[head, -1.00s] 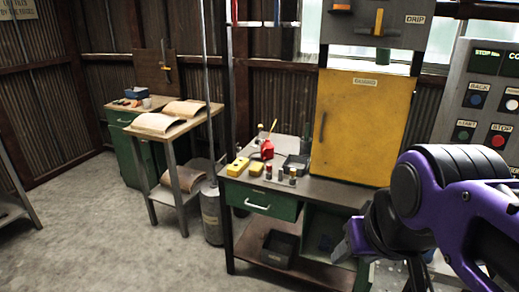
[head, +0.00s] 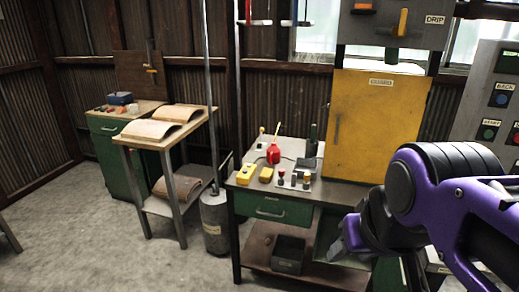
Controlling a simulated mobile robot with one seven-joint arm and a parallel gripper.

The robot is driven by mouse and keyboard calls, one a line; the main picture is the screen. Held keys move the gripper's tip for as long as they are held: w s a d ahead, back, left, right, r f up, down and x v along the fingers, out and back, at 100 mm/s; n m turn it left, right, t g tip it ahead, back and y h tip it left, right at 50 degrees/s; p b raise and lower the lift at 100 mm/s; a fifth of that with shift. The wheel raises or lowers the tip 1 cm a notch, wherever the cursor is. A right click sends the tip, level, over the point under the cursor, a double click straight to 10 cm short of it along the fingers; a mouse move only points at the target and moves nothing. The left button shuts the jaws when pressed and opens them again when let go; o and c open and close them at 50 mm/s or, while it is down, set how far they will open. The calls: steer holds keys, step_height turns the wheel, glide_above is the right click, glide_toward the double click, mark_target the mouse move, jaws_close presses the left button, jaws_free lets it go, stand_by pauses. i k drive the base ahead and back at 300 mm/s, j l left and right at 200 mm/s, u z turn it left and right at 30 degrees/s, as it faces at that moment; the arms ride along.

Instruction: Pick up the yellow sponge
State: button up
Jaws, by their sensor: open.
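Two small yellow blocks lie side by side on the dark-topped workbench (head: 330,197), near its left end. The left block (head: 245,173) has a dark mark on top. The right block (head: 266,174) looks plainer. Both are too small to tell surely which is the sponge. My gripper (head: 372,252) hangs at the lower right, in front of the bench and well apart from the blocks. Its fingers are partly hidden by my own arm. It appears empty.
A red can (head: 273,154) stands just behind the blocks, with several small bottles (head: 293,180) to their right. A yellow guard panel (head: 375,125) rises behind the bench. A grey cylinder (head: 215,222) stands on the floor left of it. Open floor lies at lower left.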

mark_target(265, 176)
steer(key=i+j+z, duration=0.1)
steer(key=j, duration=0.3)
steer(key=i+j+z, duration=0.1)
steer(key=j, duration=0.3)
steer(key=i+j+z, duration=0.1)
steer(key=j, duration=0.3)
steer(key=i+j+z, duration=0.1)
steer(key=i+j, duration=0.2)
steer(key=i+j+z, duration=0.1)
steer(key=i+j, duration=0.15)
steer(key=j, duration=0.15)
steer(key=i+j, duration=0.25)
steer(key=j, duration=0.2)
steer(key=z, duration=0.05)
